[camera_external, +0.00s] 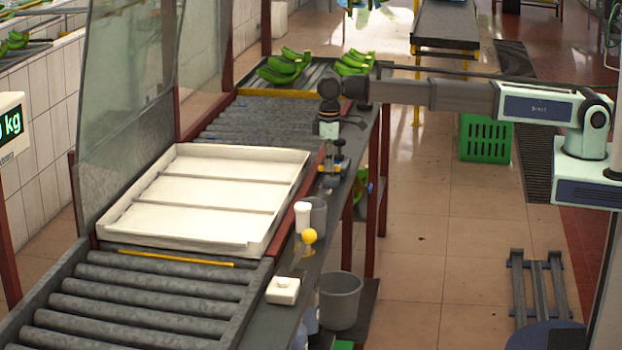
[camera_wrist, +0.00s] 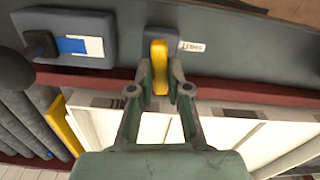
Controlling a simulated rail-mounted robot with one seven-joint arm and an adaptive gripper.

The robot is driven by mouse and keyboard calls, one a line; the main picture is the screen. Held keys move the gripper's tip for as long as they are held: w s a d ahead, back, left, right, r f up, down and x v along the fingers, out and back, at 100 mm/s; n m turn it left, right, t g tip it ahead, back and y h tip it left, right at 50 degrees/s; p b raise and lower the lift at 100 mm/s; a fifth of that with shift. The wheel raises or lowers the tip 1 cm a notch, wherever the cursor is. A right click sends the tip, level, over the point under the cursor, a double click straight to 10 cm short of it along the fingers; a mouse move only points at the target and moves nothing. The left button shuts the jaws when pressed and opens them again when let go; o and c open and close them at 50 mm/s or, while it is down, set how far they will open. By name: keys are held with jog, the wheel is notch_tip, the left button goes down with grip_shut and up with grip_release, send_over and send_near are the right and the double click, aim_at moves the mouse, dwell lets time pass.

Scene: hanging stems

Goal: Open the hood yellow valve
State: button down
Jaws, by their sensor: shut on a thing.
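The yellow valve (camera_wrist: 159,52) is a small upright yellow handle on a dark grey block, seen at the top middle of the wrist view. A small white printed label (camera_wrist: 192,46) is just right of it. My gripper (camera_wrist: 160,70) has its two green-grey fingers on either side of the handle's lower part and is shut on it. In the external view, my gripper (camera_external: 329,134) points down at the side rail by the conveyor.
A white tray (camera_external: 215,195) lies on the rollers beside the rail. A yellow ball-topped item (camera_external: 310,236), white cup (camera_external: 302,216) and white box (camera_external: 283,291) stand nearer.

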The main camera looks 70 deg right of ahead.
jog(key=shift+m, duration=0.9)
jog(key=c, duration=1.1)
grip_release()
jog(key=shift+r, duration=0.1)
notch_tip(320, 180, up, 12)
jog(key=shift+f, duration=0.1)
